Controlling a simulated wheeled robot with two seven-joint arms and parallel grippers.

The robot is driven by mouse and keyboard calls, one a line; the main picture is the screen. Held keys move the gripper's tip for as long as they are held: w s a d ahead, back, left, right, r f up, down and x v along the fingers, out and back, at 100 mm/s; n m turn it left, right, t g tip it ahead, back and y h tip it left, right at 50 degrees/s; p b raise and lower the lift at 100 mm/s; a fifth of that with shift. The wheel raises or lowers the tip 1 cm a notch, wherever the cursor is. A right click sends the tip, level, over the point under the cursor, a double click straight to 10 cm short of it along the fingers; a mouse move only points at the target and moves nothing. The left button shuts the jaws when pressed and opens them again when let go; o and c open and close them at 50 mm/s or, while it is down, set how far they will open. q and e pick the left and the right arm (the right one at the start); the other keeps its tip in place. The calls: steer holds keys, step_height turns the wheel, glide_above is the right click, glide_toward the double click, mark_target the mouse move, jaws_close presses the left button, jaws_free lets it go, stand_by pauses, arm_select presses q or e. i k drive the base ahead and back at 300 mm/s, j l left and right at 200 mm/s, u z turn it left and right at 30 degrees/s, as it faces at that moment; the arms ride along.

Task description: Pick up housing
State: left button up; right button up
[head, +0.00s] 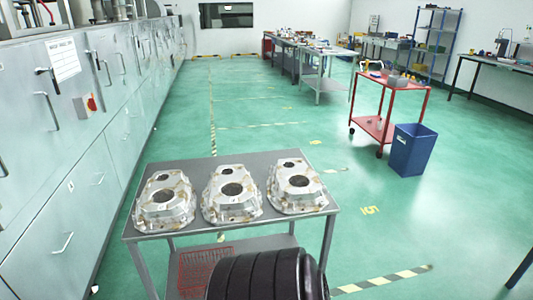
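Three silvery aluminium housings stand in a row on a grey metal table (222,165) in front of me. They are the left housing (153,214), the middle housing (218,208) and the right housing (309,199). Each has a large dark round opening in its middle and a smaller one near its far edge, with brownish marks on the surface. They are apart from each other, and nothing touches them from above. Neither of my grippers shows in the head view.
A black ribbed part, probably mine, shows at the bottom. A red wire basket (200,268) sits below the tabletop. Grey cabinets (75,130) line the left. A blue bin (411,150) and red cart (377,126) stand right. Green floor (270,125) beyond the table is clear.

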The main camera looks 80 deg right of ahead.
mark_target(293, 178)
steer(key=z, duration=2.45)
